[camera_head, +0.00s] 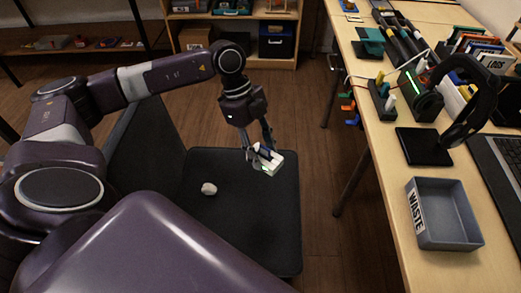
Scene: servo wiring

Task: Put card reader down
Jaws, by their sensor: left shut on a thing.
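My left gripper (262,150) reaches in from the left and points down over the dark chair seat. It is shut on a small white card reader (268,162), which shows a green mark and a dark blue part near the fingers. The card reader is held in the air, apart from the seat as far as I can see. The fingertips are small here and partly hidden. My right gripper is not in view.
A small white lump (209,188) lies on the dark seat (282,235), which is otherwise clear. At right, a desk (385,188) holds a grey waste tray (443,238), headphones on a stand, a laptop and cables. Shelves (284,14) stand at the back.

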